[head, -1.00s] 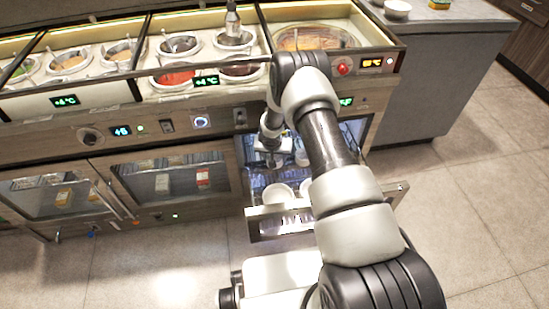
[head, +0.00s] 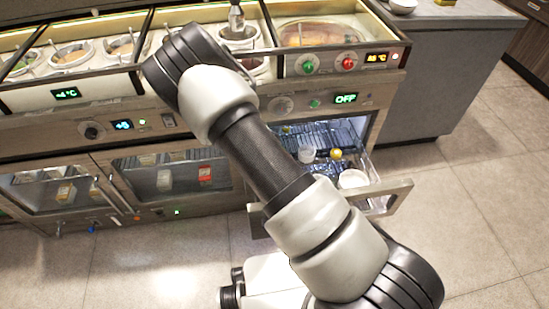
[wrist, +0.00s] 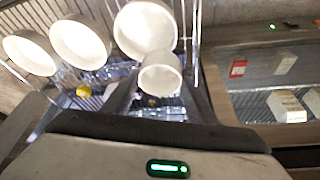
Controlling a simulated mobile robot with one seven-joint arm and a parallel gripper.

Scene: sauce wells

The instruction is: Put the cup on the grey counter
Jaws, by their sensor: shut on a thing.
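A small white cup (wrist: 160,76) is between the fingers of my gripper (wrist: 160,92) in the wrist view. The gripper is shut on it. In the head view my arm hides the gripper and the held cup. The grey counter (head: 440,85) stands to the right of the cabinet in the head view, its pale top (head: 450,14) partly cut off by the frame's edge.
An open dishwasher drawer (head: 398,192) sticks out low in the cabinet. It holds a white cup (head: 306,154), a yellow thing (head: 336,154) and a white dish (head: 353,179). A white bowl (head: 403,5) stands on the counter. The floor at right is clear.

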